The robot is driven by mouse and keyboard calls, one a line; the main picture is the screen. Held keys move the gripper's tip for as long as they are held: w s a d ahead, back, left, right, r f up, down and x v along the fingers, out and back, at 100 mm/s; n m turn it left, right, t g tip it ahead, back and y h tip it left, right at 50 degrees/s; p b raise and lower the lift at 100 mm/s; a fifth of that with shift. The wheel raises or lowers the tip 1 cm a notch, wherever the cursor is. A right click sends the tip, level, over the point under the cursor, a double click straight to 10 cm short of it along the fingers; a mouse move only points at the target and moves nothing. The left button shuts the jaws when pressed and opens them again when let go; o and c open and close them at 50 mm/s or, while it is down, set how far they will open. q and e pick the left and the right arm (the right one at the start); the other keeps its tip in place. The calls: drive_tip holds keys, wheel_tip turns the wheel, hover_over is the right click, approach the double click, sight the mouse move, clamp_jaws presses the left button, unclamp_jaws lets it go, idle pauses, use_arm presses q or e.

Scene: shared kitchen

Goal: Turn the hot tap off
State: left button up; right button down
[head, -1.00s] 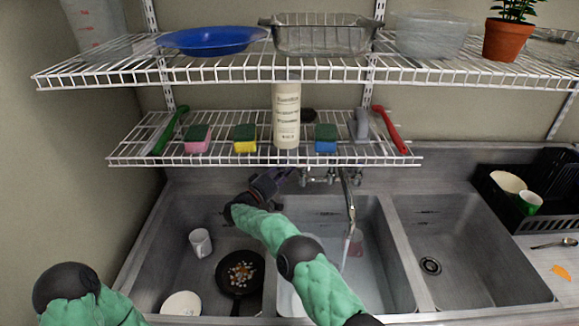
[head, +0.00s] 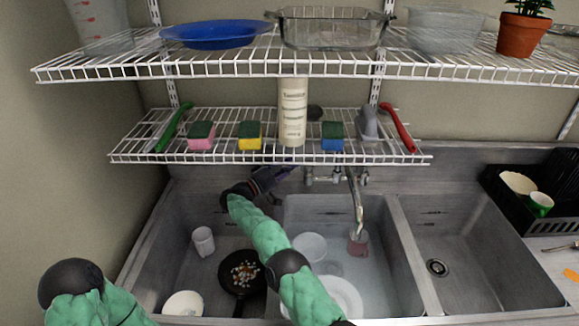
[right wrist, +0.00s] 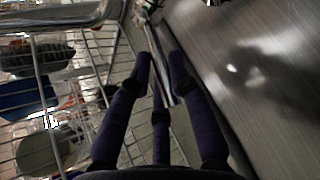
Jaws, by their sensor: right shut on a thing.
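The metal tap (head: 322,177) is on the sink's back wall, its spout (head: 357,205) hanging over the middle basin. No clear water stream shows below the spout now. My right gripper (head: 285,174) reaches the left side of the tap, just below the lower shelf. In the right wrist view, the dark fingers of my right gripper (right wrist: 160,80) are closed around a thin metal lever (right wrist: 158,62), the hot tap handle. The far end of the handle is partly hidden. My left arm shows at lower left; its gripper is out of view.
A wire shelf (head: 225,158) with sponges, brushes and a bottle (head: 293,112) sits close above my gripper. The right basin (head: 470,275) is empty.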

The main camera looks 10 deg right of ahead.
drive_tip(key=shift+w+r, duration=0.1)
drive_tip(key=shift+r, duration=0.15)
drive_tip(key=c, duration=1.5)
unclamp_jaws()
drive_tip(key=o, duration=0.4)
drive_tip(key=shift+f, duration=0.15)
drive_tip(key=shift+a, duration=0.1)
drive_tip(key=v, duration=1.2)
drive_tip(key=shift+w, duration=0.1)
